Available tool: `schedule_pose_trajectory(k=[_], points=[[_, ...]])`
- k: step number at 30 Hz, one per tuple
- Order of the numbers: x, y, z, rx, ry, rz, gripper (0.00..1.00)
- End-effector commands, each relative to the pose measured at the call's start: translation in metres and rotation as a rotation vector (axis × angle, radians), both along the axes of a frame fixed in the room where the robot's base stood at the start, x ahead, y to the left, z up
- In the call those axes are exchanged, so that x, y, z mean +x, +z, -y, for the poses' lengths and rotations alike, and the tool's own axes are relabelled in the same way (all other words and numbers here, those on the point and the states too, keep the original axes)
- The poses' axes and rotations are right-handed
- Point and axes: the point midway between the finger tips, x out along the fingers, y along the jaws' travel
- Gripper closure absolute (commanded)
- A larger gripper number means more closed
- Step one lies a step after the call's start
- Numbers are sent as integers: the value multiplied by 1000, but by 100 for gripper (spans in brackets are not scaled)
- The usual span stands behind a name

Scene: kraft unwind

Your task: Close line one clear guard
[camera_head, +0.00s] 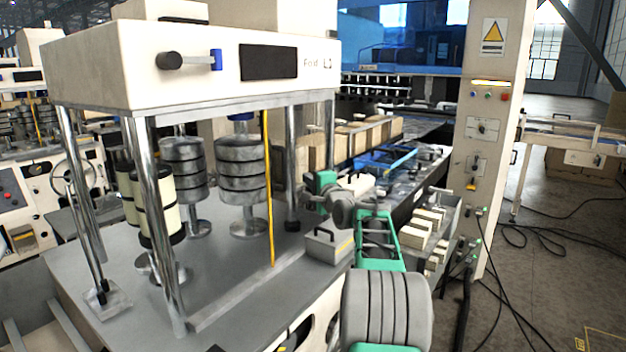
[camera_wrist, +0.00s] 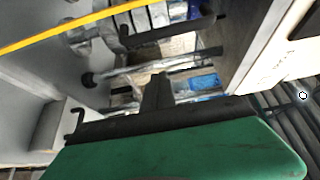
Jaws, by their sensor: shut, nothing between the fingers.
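A blue-tinted see-through panel (camera_head: 400,38), which looks like the clear guard, stands upright behind the tall white control post. I cannot tell from here whether it is fully shut, and its lower edge is partly hidden. My gripper (camera_wrist: 158,85) is shut and empty in the wrist view, with its dark fingers pointing away over metal bars. In the head view my grey and green arm reaches to beside the feed machine (camera_head: 270,70), well in front of the panel; the fingertips are not clear there. A dark bar-like handle (camera_wrist: 172,32) lies beyond the fingers in the wrist view.
A yellow upright strip (camera_head: 269,190) and metal posts stand left of my arm. A small grey box with a handle (camera_head: 328,244) sits close by on the deck. The control post (camera_head: 487,140) stands to the right, with cables on the floor. Open floor lies further right.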

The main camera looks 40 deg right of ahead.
Motion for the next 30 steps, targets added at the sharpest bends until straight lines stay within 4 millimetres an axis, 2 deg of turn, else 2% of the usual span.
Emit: schedule_pose_trajectory(k=[7, 12, 15, 30], points=[[39, 3, 6, -1, 2, -1, 100], [32, 3, -20, -1, 3, 0, 100], [31, 3, -29, -2, 1, 1, 100], [30, 0, -36, -2, 1, 0, 100]])
